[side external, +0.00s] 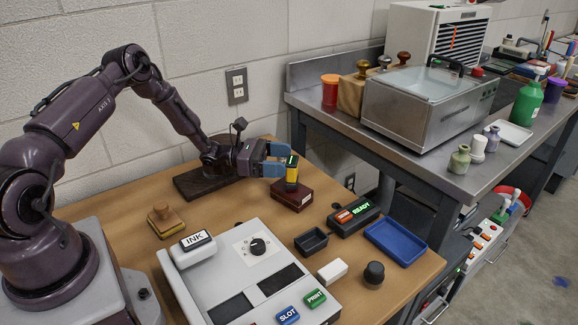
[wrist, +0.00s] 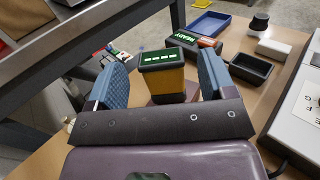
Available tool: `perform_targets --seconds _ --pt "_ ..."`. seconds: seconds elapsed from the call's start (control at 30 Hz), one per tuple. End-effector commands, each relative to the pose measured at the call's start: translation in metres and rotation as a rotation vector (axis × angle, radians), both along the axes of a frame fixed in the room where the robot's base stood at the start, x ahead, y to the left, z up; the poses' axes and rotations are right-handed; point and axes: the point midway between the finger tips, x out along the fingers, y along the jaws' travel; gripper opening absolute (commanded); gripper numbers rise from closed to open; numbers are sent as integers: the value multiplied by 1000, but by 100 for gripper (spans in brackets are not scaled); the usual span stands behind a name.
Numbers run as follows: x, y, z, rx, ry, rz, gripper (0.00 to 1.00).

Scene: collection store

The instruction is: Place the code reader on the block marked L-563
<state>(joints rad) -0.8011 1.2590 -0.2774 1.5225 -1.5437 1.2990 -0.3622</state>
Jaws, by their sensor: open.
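The code reader (side external: 292,175) is a yellow and black device with a dark green top. It stands upright on a reddish-brown block (side external: 293,199) with a small white label too small to read. My gripper (side external: 280,159) is open, its blue fingers level around the reader's upper part. In the wrist view, the reader (wrist: 163,78) stands between the two spread fingers of my gripper (wrist: 162,75), with a gap on each side. Only a little of the block (wrist: 150,101) shows there, behind the gripper body.
In front are a READY box (side external: 354,218), a black tray (side external: 311,241), a blue tray (side external: 396,242) and a grey panel (side external: 225,273). A metal bench (side external: 345,128) stands to the right.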

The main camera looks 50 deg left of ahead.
Motion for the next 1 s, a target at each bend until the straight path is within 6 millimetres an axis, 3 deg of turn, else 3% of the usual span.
perform_targets --seconds 0.03,0.2,0.57,0.77,0.9,1.0 --pt "1 0 14 4 -5 -2 76" --pt "1 -1 41 3 -3 -1 76" --pt "-1 -10 63 43 -9 -42 76" --pt "-26 -68 112 364 -77 -317 76" --pt "-66 -109 148 681 -167 -565 76" --pt "-98 -128 170 905 -244 -723 76"
